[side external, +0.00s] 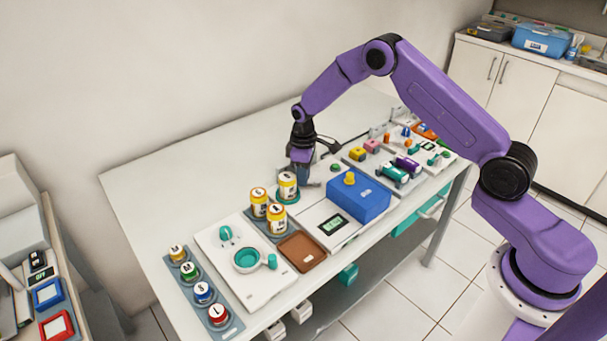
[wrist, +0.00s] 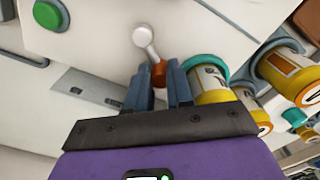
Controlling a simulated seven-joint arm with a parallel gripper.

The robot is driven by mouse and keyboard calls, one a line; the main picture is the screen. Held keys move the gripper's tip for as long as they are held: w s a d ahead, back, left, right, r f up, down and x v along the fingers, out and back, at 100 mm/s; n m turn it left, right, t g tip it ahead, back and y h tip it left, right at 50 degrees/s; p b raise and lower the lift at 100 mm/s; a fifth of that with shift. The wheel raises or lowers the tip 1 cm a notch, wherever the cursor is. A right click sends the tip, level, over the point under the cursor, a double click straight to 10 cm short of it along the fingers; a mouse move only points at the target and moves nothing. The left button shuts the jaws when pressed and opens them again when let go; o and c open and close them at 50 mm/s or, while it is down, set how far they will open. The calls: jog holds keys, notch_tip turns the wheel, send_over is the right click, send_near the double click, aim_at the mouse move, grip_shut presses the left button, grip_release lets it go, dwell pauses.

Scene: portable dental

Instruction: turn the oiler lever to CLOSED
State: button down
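A small lever with a pale round hub (wrist: 143,35), a thin pale arm and an orange-brown tip (wrist: 158,76) is on a white panel in the wrist view. I take it as the oiler lever; no OPEN or CLOSED marking is readable. My gripper (wrist: 160,82) points at the panel, its two blue-grey fingers a narrow gap apart on either side of the tip. I cannot tell whether they press on it. In the side view my gripper (side external: 303,168) is low over the table, behind the jars, and hides the lever.
A yellow-lidded jar (side external: 287,185) on a teal ring stands close beside my gripper; the ring (wrist: 205,64) shows right of the fingers. A green button (wrist: 48,14) is on the panel's left. A blue box (side external: 358,201) stands right of the jars. The table's back left is clear.

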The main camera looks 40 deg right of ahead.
jog(key=shift+w+d+m, duration=0.1)
jog(key=shift+m, duration=0.2)
jog(key=m, duration=0.2)
jog(key=w+d+m, duration=0.1)
jog(key=m, duration=0.1)
jog(key=shift+w+d+m, duration=0.1)
jog(key=shift+d+m, duration=0.2)
jog(key=shift+m, duration=0.65)
jog(key=shift+w+d+m, duration=0.1)
jog(key=shift+d+m, duration=0.25)
jog(key=shift+m, duration=0.55)
jog(key=shift+w+d+m, duration=0.1)
jog(key=shift+d+m, duration=0.2)
jog(key=shift+m, duration=0.65)
jog(key=c, duration=1.3)
grip_release()
jog(key=shift+r, duration=0.15)
notch_tip(320, 180, up, 17)
jog(key=shift+s+r, duration=0.1)
jog(key=shift+r, duration=0.05)
